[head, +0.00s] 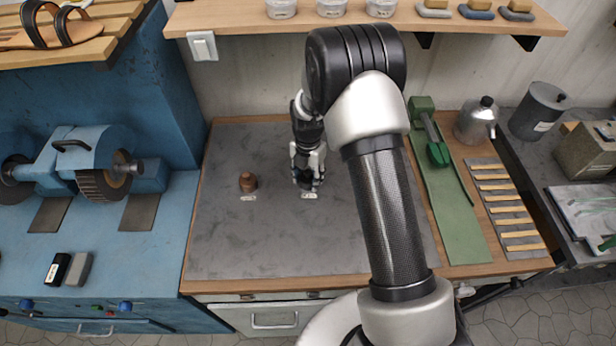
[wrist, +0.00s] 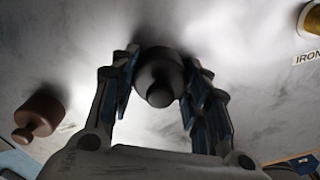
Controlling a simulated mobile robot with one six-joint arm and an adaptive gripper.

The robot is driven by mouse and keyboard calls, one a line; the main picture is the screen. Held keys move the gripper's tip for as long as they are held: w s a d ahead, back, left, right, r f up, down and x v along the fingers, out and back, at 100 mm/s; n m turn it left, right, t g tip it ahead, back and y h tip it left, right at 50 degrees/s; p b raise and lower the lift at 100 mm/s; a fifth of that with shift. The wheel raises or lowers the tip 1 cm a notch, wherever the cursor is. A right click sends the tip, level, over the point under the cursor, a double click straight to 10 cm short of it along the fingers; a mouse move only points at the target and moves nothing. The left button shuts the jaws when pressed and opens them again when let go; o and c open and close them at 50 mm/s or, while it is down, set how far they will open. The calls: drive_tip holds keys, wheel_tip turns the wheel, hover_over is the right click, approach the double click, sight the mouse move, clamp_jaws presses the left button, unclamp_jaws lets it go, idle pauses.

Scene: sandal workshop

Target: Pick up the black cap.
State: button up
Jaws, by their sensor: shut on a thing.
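The black cap (wrist: 158,75) is a dark round piece with a smaller knob, seen between my gripper's fingers in the wrist view. My gripper (wrist: 160,88) is shut on it, with one blue-padded finger on each side. In the head view my gripper (head: 308,184) points down at the grey work mat, beside a small white label. The cap is mostly hidden there behind the fingers. I cannot tell whether the cap touches the mat.
A brown cap (head: 248,182) stands on the grey mat (head: 275,245) to the left; it also shows in the wrist view (wrist: 40,112). A green tool (head: 437,150) and a slatted rack (head: 503,205) lie to the right. A blue grinding machine (head: 80,155) stands at left. The mat's front is clear.

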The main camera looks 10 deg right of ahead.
wheel_tip(320, 180, up, 20)
drive_tip(key=p, duration=0.3)
wheel_tip(320, 180, up, 4)
drive_tip(key=p, duration=0.4)
hover_over(308, 172)
idle(0.6)
drive_tip(key=s+f+m+b, duration=0.5)
drive_tip(key=f+m, duration=0.2)
drive_tip(key=m, duration=0.6)
drive_tip(key=s+f+m+b, duration=0.5)
drive_tip(key=f+m, duration=0.3)
drive_tip(key=m, duration=0.6)
drive_tip(key=shift+s+f+b, duration=0.25)
drive_tip(key=shift+s+b, duration=0.05)
drive_tip(key=shift+b, duration=0.05)
